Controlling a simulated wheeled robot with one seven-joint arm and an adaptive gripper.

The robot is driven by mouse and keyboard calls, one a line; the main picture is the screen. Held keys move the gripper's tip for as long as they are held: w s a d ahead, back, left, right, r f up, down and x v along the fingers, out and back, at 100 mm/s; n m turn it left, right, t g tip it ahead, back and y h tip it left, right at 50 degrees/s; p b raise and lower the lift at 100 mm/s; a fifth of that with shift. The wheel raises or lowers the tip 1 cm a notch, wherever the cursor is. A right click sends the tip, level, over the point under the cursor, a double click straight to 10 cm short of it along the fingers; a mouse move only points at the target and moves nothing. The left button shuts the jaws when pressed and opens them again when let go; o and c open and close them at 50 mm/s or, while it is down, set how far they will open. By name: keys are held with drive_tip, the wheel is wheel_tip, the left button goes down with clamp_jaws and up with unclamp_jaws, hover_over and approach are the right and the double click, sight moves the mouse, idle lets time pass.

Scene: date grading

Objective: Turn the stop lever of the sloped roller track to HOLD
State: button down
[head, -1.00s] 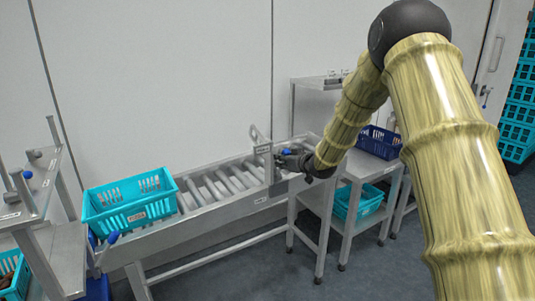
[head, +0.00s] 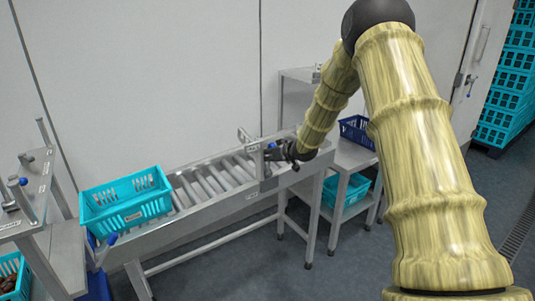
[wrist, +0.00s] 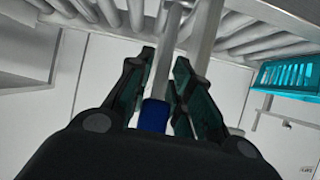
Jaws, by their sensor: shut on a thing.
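The sloped roller track (head: 205,215) runs along the wall, with a teal crate (head: 125,213) on its left end. A small upright metal frame with a label plate (head: 253,160) stands near its right end. The stop lever's blue handle (head: 271,147) shows there at my gripper (head: 274,153). In the wrist view, my gripper (wrist: 163,75) is closed around the lever, its blue grip (wrist: 155,116) between the dark fingers and its metal shaft (wrist: 167,50) running away from me. The label is too small to read, so the lever's setting cannot be told.
A metal stand (head: 345,160) on the right carries a dark blue crate (head: 357,131), with a teal crate (head: 346,189) below. A metal rack (head: 45,215) stands at left. Open floor lies in front.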

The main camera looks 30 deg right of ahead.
drive_tip(key=shift+d+f, duration=0.1)
drive_tip(key=shift+f, duration=0.05)
drive_tip(key=c, duration=1.5)
unclamp_jaws()
drive_tip(key=shift+s, duration=0.1)
drive_tip(key=v, duration=0.8)
